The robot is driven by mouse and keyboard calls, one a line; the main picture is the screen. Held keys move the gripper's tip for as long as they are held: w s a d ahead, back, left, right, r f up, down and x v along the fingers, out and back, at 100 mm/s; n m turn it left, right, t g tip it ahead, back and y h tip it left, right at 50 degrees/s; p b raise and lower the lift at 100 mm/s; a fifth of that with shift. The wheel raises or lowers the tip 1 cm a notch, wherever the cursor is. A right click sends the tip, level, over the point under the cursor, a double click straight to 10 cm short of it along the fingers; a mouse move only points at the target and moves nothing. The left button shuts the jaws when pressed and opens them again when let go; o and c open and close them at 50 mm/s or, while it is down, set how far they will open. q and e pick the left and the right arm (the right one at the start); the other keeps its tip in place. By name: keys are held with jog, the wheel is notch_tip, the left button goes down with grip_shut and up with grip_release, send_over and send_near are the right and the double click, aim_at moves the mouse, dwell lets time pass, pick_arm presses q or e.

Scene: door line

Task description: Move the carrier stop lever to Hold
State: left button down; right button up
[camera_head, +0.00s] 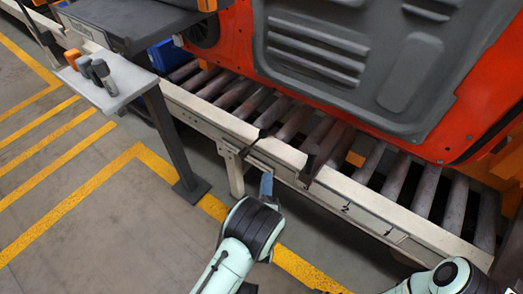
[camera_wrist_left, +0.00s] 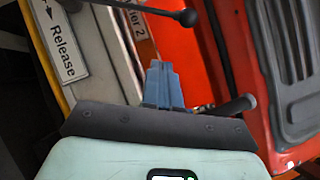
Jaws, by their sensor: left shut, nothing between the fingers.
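My left gripper (camera_head: 266,185) is shut and empty, with blue fingers, beside the front rail of the conveyor in the head view. It also shows in the left wrist view (camera_wrist_left: 163,85). There a dark lever with a round black knob (camera_wrist_left: 187,17) lies above the fingertips, apart from them. A second dark knob on a short rod (camera_wrist_left: 238,105) shows right of the fingers, partly hidden behind my gripper. I cannot tell which one is the carrier stop lever. A white sign reading "Release" (camera_wrist_left: 62,42) is at upper left. No "Hold" marking is readable. My right gripper is out of view.
A red door (camera_head: 385,70) with a grey panel hangs over the roller conveyor (camera_head: 290,125). The pale conveyor rail (camera_head: 350,205) runs past my gripper. A small grey table (camera_head: 118,92) with several small devices stands at left. The floor at lower left is clear.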

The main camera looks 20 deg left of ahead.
aim_at(259, 140)
pick_arm(q)
jog(key=w+a+r+b, duration=0.1)
jog(key=w+a+r, duration=0.2)
jog(key=w, duration=0.6)
jog(key=shift+a+r+b, duration=0.35)
jog(key=shift+a+r, duration=0.05)
jog(key=shift+a, duration=0.25)
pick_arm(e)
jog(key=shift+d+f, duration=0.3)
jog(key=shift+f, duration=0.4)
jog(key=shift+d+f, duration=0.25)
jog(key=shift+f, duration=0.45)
